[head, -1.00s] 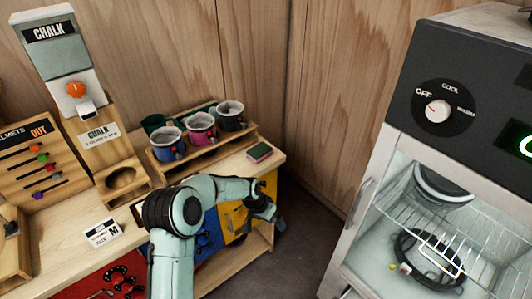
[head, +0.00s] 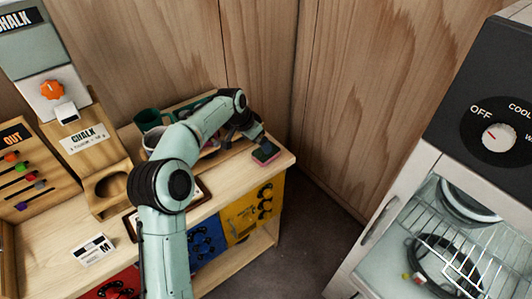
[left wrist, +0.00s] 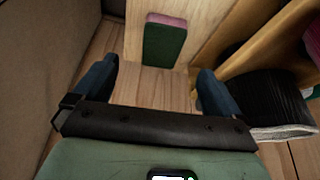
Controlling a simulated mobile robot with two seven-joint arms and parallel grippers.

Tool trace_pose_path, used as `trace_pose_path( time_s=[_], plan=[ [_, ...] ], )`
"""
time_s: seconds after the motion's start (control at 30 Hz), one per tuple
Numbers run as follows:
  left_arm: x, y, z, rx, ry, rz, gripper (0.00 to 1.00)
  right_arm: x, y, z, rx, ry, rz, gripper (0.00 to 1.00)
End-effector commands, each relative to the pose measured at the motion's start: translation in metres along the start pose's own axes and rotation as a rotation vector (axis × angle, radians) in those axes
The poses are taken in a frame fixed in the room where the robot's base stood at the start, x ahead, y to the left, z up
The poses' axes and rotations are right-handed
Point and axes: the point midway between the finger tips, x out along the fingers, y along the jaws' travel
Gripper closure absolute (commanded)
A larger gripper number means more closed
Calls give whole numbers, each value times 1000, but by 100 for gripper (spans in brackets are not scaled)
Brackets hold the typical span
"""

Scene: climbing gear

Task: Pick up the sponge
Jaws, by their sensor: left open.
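The sponge (head: 265,153), dark green with a pink layer, lies on the right end of the wooden bench top, near its corner. My left gripper (head: 257,138) is over the bench end, just behind and above the sponge in the head view. In the left wrist view the sponge (left wrist: 165,43) shows ahead of the gap between the two open blue fingers (left wrist: 153,80), with nothing between them. The sponge looks apart from both fingers. My right gripper is in neither view.
The wooden bench (head: 215,185) has blue, yellow and red front panels. Mugs, including a green one (head: 147,120), stand on a rack behind my arm, partly hidden.

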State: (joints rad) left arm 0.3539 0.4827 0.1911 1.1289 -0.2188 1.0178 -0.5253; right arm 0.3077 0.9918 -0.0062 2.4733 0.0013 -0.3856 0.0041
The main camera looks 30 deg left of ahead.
Motion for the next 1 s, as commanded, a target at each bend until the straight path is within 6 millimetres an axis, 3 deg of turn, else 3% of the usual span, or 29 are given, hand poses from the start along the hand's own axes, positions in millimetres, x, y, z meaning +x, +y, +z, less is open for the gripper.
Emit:
trace_pose_path(
  time_s=[0.1, 0.37, 0.63, 0.97, 1.0],
  plan=[
    [22, 0, 0, -1, -1, 2, 1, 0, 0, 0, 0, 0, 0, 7],
    [42, -1, 0, -1, 1, 0, 1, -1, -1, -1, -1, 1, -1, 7],
    [80, -3, 3, -1, 1, 1, 1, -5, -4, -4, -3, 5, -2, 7],
    [88, -3, 3, -1, 2, 0, 1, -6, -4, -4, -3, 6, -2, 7],
    [88, -3, 3, -1, 2, 0, 11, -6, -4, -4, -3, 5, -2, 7]
  ],
)
